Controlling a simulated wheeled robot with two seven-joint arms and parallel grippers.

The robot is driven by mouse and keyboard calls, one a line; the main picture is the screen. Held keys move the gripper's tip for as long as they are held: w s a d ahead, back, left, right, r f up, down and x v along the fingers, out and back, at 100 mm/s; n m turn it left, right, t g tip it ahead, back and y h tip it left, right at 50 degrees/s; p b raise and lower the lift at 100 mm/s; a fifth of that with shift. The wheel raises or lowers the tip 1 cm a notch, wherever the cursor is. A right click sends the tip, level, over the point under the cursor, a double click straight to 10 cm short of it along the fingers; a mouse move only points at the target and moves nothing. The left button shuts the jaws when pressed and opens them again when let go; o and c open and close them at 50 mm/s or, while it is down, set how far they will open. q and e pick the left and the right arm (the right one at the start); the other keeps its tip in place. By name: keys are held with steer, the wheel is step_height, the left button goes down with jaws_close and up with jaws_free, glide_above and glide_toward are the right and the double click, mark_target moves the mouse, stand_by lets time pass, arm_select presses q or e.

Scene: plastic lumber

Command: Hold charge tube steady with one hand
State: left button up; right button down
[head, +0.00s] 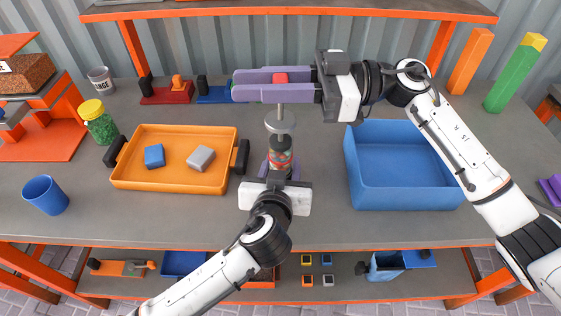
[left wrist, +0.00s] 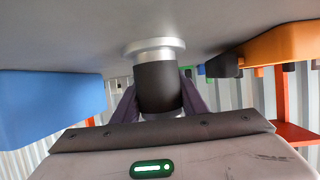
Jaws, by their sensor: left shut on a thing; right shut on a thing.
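The charge tube (head: 280,143) stands upright on the table between the orange tray and the blue bin. My left gripper (head: 280,167) is shut around it from the front. In the left wrist view the dark tube (left wrist: 158,88) with its silver flange (left wrist: 154,48) sits between the purple fingers; the view is upside down. My right gripper (head: 280,84) is above the tube, shut on the red top (head: 280,77) of a rammer-like tool. The tool's metal rod and pale disc (head: 279,122) hang over the tube's mouth. Whether the disc touches the tube is unclear.
An orange tray (head: 122,176) holding a blue block (head: 154,156) and a grey block (head: 200,158) is at left. A blue bin (head: 404,201) is at right. A blue cup (head: 45,195) and a green jar (head: 99,122) stand farther left. An orange shelf (head: 290,11) spans the back.

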steer(key=shift+f, duration=1.4)
steer(key=shift+r, duration=0.1)
steer(key=shift+r, duration=1.1)
steer(key=shift+f, duration=1.2)
steer(key=shift+r, duration=1.15)
steer(key=shift+f, duration=0.1)
